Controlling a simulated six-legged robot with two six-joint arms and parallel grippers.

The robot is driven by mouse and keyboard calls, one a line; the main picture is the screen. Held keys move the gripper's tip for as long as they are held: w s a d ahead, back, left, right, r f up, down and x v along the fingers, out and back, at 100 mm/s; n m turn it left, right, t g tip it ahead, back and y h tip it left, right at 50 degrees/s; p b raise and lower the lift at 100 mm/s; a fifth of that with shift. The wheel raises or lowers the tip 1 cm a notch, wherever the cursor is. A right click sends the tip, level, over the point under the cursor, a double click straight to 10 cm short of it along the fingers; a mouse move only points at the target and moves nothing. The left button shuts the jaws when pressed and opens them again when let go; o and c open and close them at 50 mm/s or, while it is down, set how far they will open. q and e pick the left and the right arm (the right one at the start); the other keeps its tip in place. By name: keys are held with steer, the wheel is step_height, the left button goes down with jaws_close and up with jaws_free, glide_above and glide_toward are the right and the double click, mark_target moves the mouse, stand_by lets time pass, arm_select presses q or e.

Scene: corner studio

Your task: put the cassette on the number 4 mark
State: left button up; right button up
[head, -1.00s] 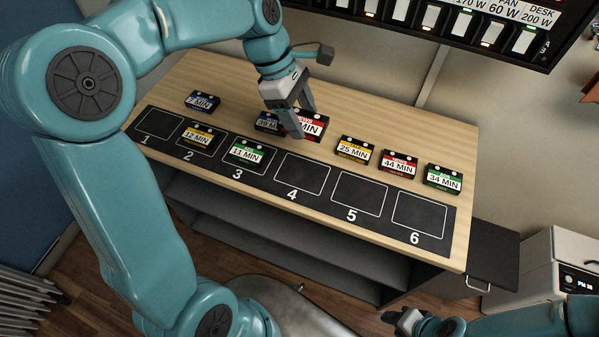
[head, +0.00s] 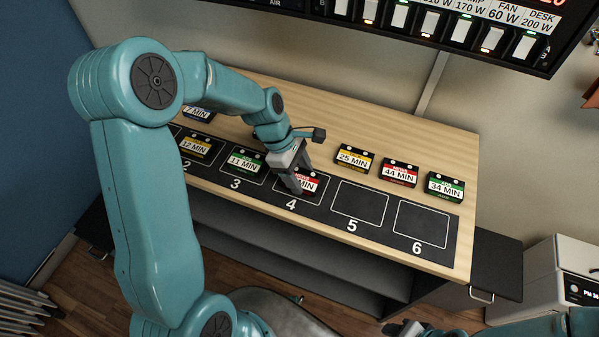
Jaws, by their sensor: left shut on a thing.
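The red-labelled cassette (head: 307,183) is at the square marked 4 (head: 292,205) on the black numbered strip, partly hidden by my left gripper. My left gripper (head: 298,188) is shut on this cassette and points down from above. I cannot tell whether the cassette touches the strip. My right gripper (head: 400,329) is at the bottom edge, low and away from the table; its fingers are too unclear to read.
A yellow cassette (head: 196,147) lies on mark 2 and a green one (head: 244,160) on mark 3. Squares 5 (head: 359,203) and 6 (head: 421,224) are bare. Behind them stand cassettes reading 25 (head: 352,158), 44 (head: 399,173) and 34 MIN (head: 445,187).

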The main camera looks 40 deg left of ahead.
arm_select(q)
steer(key=shift+f, duration=0.15)
steer(key=o, duration=1.1)
steer(key=shift+c, duration=0.2)
steer(key=v, duration=1.2)
steer(key=shift+r+p, duration=0.2)
steer(key=shift+p, duration=0.1)
steer(key=shift+s, duration=0.1)
